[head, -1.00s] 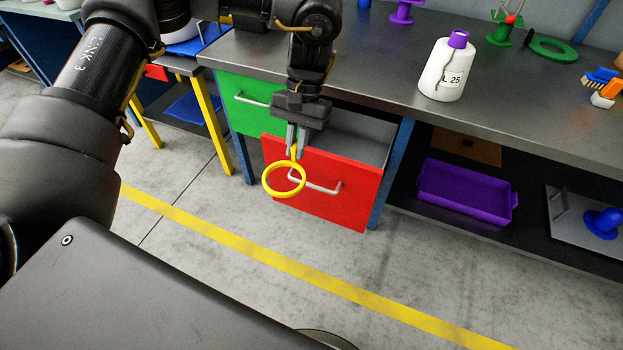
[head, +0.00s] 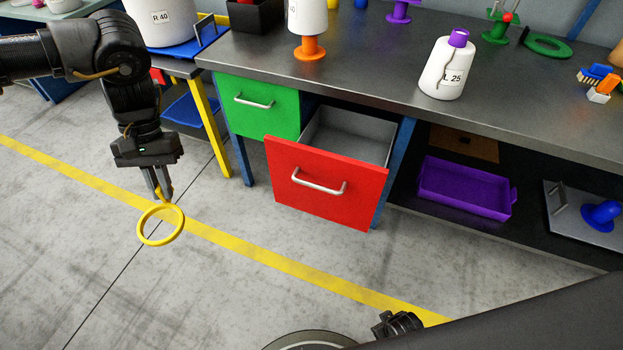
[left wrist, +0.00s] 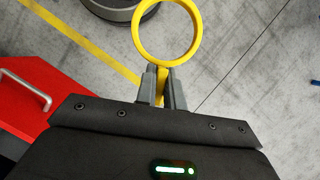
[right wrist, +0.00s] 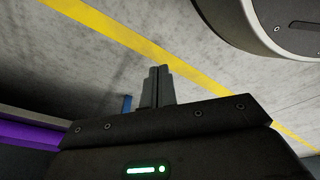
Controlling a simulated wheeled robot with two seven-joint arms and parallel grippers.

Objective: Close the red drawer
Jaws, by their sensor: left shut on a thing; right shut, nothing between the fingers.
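The red drawer (head: 325,188) is pulled out below the bench, with its grey inside showing empty where visible. Its metal handle (head: 318,183) is on the front face. In the left wrist view the red drawer (left wrist: 40,90) shows at the left edge. My left gripper (head: 163,196) is shut on a yellow ring (head: 160,226) and holds it in the air over the floor, left of the drawer and apart from it. The ring also shows in the left wrist view (left wrist: 137,34). My right gripper (right wrist: 157,75) is shut and empty over the floor.
The green drawer (head: 260,107) is closed, left of the red one. A purple tray (head: 465,190) sits on the shelf at right. A white bobbin labelled L 25 (head: 445,68) stands on the bench. The floor before the drawers is clear.

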